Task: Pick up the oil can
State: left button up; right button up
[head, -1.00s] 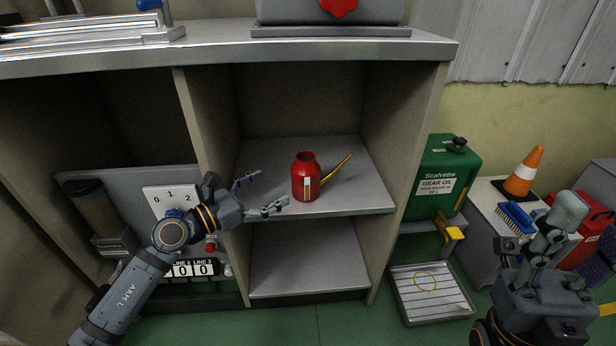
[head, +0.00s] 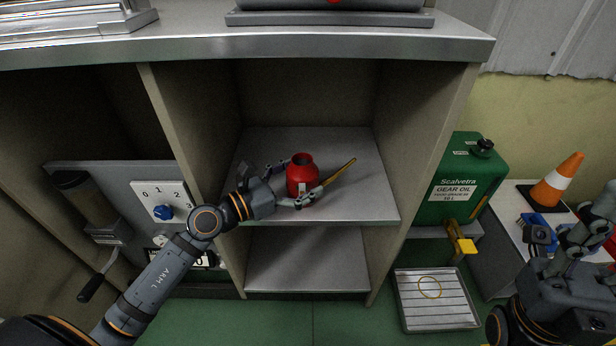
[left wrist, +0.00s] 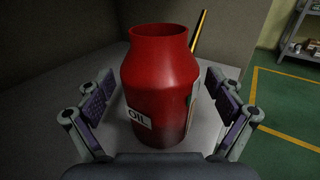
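The red oil can (head: 302,172) stands upright on the upper shelf (head: 352,205) of the open cabinet, its yellow spout (head: 340,170) pointing up to the right. In the left wrist view the can (left wrist: 160,85) stands between the fingers, with an "OIL" label low on its front. My left gripper (head: 298,182) is open, one finger on the can's far left side and one in front of it. Gaps show between the finger pads and the can in the left wrist view (left wrist: 160,118). My right gripper (head: 592,225) is at the right edge, away from the can; its fingers are unclear.
Cabinet walls stand on both sides of the shelf, with a lower shelf (head: 305,265) beneath. A green gear oil container (head: 452,190), a drip tray (head: 436,300) and an orange cone (head: 560,182) are to the right. A dial panel (head: 160,200) is at left.

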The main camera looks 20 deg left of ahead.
pick_arm(q)
jog(key=shift+s, duration=0.1)
jog(key=shift+c, duration=1.1)
jog(key=c, duration=1.3)
jog(key=shift+r, duration=0.15)
